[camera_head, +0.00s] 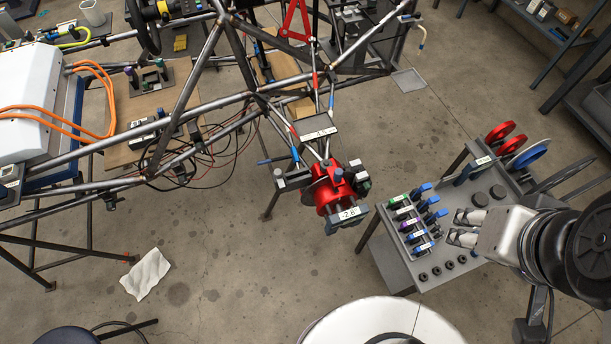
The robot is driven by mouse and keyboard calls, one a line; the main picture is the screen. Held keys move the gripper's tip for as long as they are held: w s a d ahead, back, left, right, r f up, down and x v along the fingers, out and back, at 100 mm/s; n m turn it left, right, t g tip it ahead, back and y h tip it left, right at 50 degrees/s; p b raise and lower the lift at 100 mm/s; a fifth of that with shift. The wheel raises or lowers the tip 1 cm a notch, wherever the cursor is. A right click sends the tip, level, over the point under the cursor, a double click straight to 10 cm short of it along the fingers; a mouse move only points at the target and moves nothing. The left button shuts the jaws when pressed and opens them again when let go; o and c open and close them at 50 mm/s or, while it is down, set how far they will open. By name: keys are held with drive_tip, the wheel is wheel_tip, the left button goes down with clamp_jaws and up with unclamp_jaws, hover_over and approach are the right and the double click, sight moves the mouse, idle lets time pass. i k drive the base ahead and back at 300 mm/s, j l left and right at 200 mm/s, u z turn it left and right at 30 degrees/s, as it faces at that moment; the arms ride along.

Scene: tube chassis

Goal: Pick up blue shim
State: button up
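A grey tray table (395,262) on the right holds a rack with several shims. Blue-ended shims stand in a row there, one of them a blue shim (434,218) just left of my gripper. Green, black and purple-marked pieces with white labels sit beside them. Which blue piece the task means, I cannot tell. My gripper (456,227) reaches in from the right, fingers spread apart and pointing left, with nothing visible between them. It appears over the tray, close to the blue pieces; its height above them is unclear. The arm hides part of the tray's right side.
The tube chassis (190,105) with a red hub (335,188) stands left of the tray. A shelf (545,35) is at the back right. Bare floor lies between.

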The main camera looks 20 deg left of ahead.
sight(415, 235)
drive_tip(key=l+u, duration=0.55)
drive_tip(key=u, duration=0.3)
